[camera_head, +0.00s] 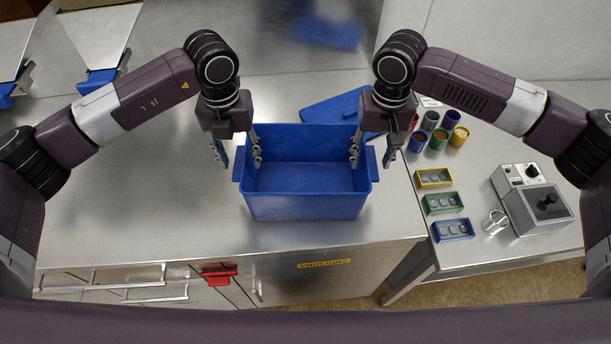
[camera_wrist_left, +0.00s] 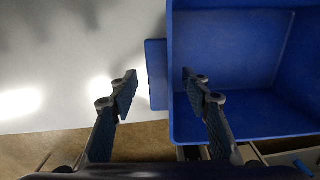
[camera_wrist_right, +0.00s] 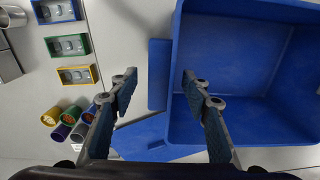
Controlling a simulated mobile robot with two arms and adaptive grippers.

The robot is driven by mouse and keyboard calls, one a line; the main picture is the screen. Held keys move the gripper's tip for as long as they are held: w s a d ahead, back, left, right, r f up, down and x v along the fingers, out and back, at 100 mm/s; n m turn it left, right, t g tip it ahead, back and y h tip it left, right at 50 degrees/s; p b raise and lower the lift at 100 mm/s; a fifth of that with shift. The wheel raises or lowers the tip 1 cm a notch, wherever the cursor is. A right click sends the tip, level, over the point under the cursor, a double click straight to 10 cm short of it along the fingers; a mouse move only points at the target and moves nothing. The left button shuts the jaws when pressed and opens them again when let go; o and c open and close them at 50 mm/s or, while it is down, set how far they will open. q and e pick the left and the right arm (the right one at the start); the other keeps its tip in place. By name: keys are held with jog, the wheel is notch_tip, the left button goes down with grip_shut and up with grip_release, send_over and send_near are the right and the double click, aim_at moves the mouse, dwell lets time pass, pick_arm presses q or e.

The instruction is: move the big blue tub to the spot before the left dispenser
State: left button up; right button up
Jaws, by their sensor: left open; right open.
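The big blue tub (camera_head: 305,205) stands empty and upright on the steel counter, near its front edge. It has a tab handle on each side. My left gripper (camera_head: 236,162) is open at the tub's left side, one finger outside and one inside the wall; in the left wrist view the left handle (camera_wrist_left: 157,75) lies between the fingers. My right gripper (camera_head: 372,160) is open at the right side, likewise with one finger on each side of the wall; the right handle (camera_wrist_right: 159,75) shows between its fingers. At the upper left, two metal dispensers with blue fittings (camera_head: 100,80) are partly in view.
A blue lid-like panel (camera_head: 330,108) lies behind the tub. A side table at the right holds several colored cups (camera_head: 438,138), small trays (camera_head: 442,204) and a grey device (camera_head: 540,207). The counter (camera_head: 130,185) left of the tub is clear.

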pick_arm(q)
jog(key=shift+f, duration=0.2)
pick_arm(e)
jog(key=shift+f, duration=0.2)
pick_arm(q)
jog(key=shift+c, duration=0.2)
pick_arm(e)
jog(key=shift+c, duration=0.2)
pick_arm(q)
grip_shut()
pick_arm(e)
grip_shut()
pick_arm(q)
jog(key=shift+r, duration=0.1)
pick_arm(e)
jog(key=shift+r, duration=0.1)
